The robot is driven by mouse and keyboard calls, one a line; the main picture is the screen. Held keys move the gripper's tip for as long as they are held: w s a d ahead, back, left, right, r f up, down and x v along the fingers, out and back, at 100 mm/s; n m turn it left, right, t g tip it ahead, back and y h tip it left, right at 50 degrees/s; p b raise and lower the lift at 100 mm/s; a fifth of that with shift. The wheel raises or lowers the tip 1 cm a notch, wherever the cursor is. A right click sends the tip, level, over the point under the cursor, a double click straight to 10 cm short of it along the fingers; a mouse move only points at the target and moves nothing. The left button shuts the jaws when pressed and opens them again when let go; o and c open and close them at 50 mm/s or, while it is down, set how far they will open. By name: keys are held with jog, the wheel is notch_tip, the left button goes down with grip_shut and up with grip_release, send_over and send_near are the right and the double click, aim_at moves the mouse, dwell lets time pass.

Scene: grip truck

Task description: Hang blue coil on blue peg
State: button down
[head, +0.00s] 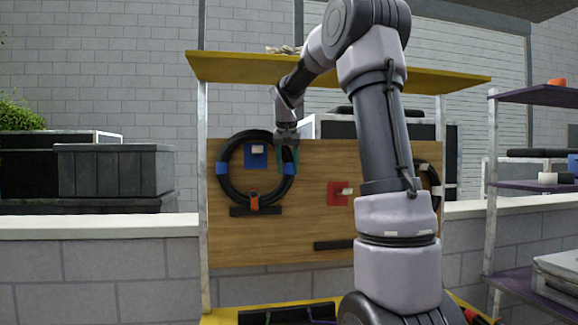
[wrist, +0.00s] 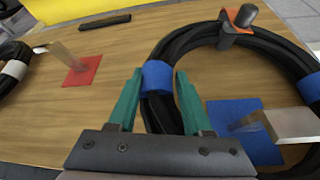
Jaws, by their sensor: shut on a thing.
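The blue coil is a black ring of cable (head: 224,186) with blue bands and an orange clip at its bottom. It stands upright in front of the wooden board. The blue peg, a pale stub (head: 258,150) on a blue plate, shows inside the ring, below its top. I cannot tell whether the coil rests on it. My gripper (head: 288,163) is at the coil's right side. In the wrist view, the teal fingers of my gripper (wrist: 160,84) straddle a blue band of the coil (wrist: 187,44). The peg (wrist: 285,126) and its blue plate (wrist: 236,112) show at right.
A red plate with a pale peg (head: 346,191) is right of the coil on the board (head: 300,235). Another dark coil (head: 436,188) is partly hidden behind my arm. A yellow shelf (head: 235,69) overhangs the board. Dark ledges (head: 332,245) stick out below.

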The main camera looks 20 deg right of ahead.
aim_at(287, 176)
jog(key=shift+x, duration=0.9)
jog(key=shift+w+f, duration=0.15)
jog(key=shift+f, duration=0.8)
jog(key=shift+c, duration=1.3)
grip_release()
jog(key=shift+f, duration=0.15)
jog(key=v, duration=0.8)
